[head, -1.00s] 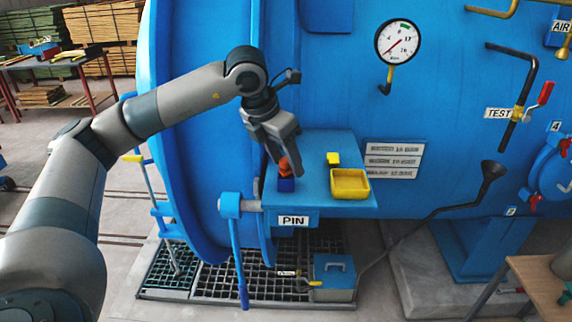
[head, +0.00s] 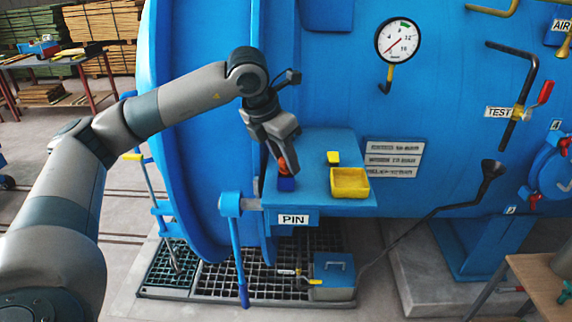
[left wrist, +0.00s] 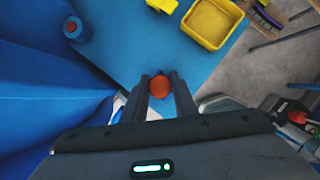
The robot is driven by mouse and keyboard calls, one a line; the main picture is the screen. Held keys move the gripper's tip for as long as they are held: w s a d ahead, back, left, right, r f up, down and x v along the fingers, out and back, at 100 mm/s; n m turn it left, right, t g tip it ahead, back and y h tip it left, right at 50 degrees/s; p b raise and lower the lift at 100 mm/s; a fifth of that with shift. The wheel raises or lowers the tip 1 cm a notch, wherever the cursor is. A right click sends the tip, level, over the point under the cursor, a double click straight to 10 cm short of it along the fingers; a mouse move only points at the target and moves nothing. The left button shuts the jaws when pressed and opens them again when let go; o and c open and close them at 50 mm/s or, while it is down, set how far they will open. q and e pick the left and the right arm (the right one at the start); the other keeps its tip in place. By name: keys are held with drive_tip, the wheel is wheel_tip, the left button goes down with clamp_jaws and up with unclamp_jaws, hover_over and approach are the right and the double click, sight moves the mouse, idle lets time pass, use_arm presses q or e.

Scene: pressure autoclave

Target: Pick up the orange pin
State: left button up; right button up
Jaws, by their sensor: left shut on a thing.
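The orange pin (head: 283,166) stands in a small dark blue holder (head: 286,184) on the blue shelf (head: 318,150) above the PIN label. My left gripper (head: 282,161) reaches down over it from above, with its fingers around the pin's upper part. In the left wrist view the pin's rounded orange top (left wrist: 160,87) sits between the two fingertips (left wrist: 159,82), which are shut on it. The pin's lower part is hidden. My right gripper is not in view.
A yellow tray (head: 349,182) and a small yellow block (head: 333,158) lie on the shelf right of the pin. The large blue vessel wall (head: 330,90) rises behind. A blue lever (head: 238,250) hangs at the shelf's left.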

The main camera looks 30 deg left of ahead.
use_arm(q)
drive_tip(key=shift+r, duration=0.1)
